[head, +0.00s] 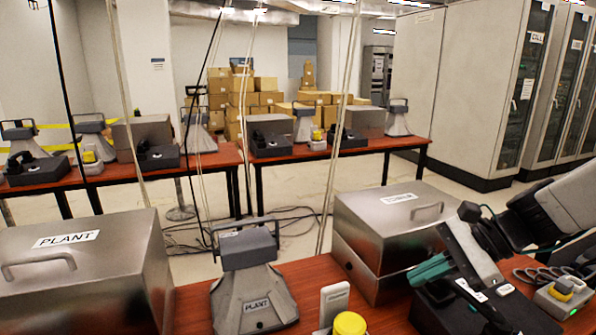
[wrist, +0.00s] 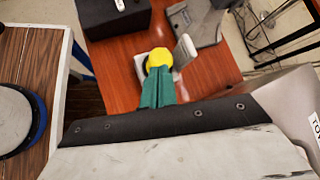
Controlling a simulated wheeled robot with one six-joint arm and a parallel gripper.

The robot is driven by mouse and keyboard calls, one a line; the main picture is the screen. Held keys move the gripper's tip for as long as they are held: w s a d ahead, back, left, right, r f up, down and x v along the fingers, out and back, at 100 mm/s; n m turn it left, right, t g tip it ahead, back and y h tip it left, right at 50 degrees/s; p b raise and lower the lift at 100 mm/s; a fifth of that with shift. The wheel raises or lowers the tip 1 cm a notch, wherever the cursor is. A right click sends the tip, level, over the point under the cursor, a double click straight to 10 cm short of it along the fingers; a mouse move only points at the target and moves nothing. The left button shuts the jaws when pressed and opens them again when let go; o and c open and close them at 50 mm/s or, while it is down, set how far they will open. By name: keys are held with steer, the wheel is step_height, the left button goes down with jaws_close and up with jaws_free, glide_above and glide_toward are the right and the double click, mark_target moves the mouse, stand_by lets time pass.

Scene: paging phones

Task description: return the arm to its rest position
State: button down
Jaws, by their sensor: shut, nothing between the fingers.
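My gripper (head: 428,270) has teal fingers and is at the right of the head view, in front of the steel box labelled TOWER (head: 385,235). In the wrist view my gripper (wrist: 158,88) shows its teal fingers together, with nothing between them. The fingertips overlap the lower edge of a yellow button (wrist: 160,57) there; I cannot tell the gap between them. The button (head: 350,324) also shows at the bottom of the head view, apart from the fingers. My arm runs from the gripper to the right edge.
A steel box labelled PLANT (head: 85,270) and a grey horn speaker (head: 252,285) stand on the near table. A black phone base lies below my arm. A small yellow-topped box (head: 562,288) is at right. Cords hang across the view. Behind stand tables, cartons (head: 270,95) and cabinets (head: 480,80).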

steer(key=s+d+r+n+h, duration=0.1)
steer(key=s+d+n+h, duration=0.1)
steer(key=s+n+h, duration=0.3)
steer(key=s+d+r+n+h, duration=0.2)
steer(key=s+d+n+h, duration=0.1)
steer(key=s+n, duration=0.6)
steer(key=shift+s+n+g+h, duration=0.3)
steer(key=shift+s+h, duration=0.6)
steer(key=shift+s, duration=0.15)
